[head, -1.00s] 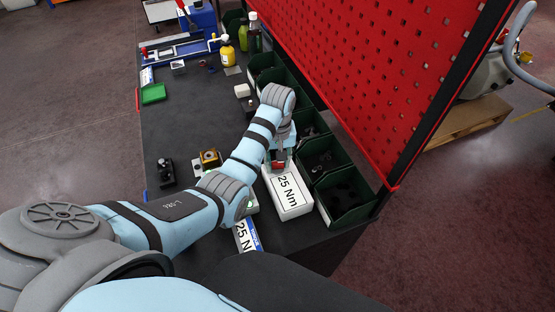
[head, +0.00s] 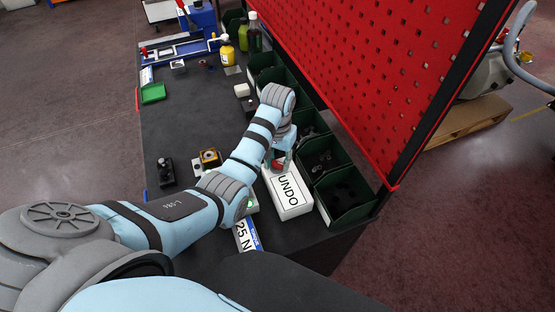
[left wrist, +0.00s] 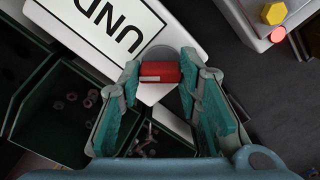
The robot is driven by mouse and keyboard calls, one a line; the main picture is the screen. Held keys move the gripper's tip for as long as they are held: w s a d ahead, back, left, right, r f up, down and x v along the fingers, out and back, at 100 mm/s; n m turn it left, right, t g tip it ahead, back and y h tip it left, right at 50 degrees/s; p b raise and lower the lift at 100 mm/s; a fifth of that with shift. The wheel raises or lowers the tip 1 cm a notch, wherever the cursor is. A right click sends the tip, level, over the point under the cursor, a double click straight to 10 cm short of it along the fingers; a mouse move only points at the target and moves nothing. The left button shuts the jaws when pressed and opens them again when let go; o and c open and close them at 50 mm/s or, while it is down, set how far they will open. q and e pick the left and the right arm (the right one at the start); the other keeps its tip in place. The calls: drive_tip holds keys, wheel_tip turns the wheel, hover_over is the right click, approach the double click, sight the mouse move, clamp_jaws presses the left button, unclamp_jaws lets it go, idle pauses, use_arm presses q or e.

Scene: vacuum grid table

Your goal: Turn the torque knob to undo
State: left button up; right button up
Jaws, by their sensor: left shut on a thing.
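The torque box (head: 290,198) is a white block on the dark bench, and its label reads UNDO. It also shows in the left wrist view (left wrist: 150,30), with part of the label cut off. The red torque knob (left wrist: 160,72) sits on a grey round base at the end of the box. My left gripper (head: 277,164) reaches down over that end of the box. In the left wrist view its teal fingers (left wrist: 160,78) stand on both sides of the knob and are shut on it. My right gripper is not in view.
Dark green bins (head: 345,196) line the right side of the box, below a red perforated panel (head: 365,75). A white device with a yellow hexagonal button (left wrist: 274,13) and a red button stands near the box. The bench middle (head: 195,115) is mostly clear.

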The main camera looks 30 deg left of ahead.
use_arm(q)
drive_tip(key=shift+w+r, duration=0.1)
drive_tip(key=o, duration=1)
drive_tip(key=shift+o, duration=0.7)
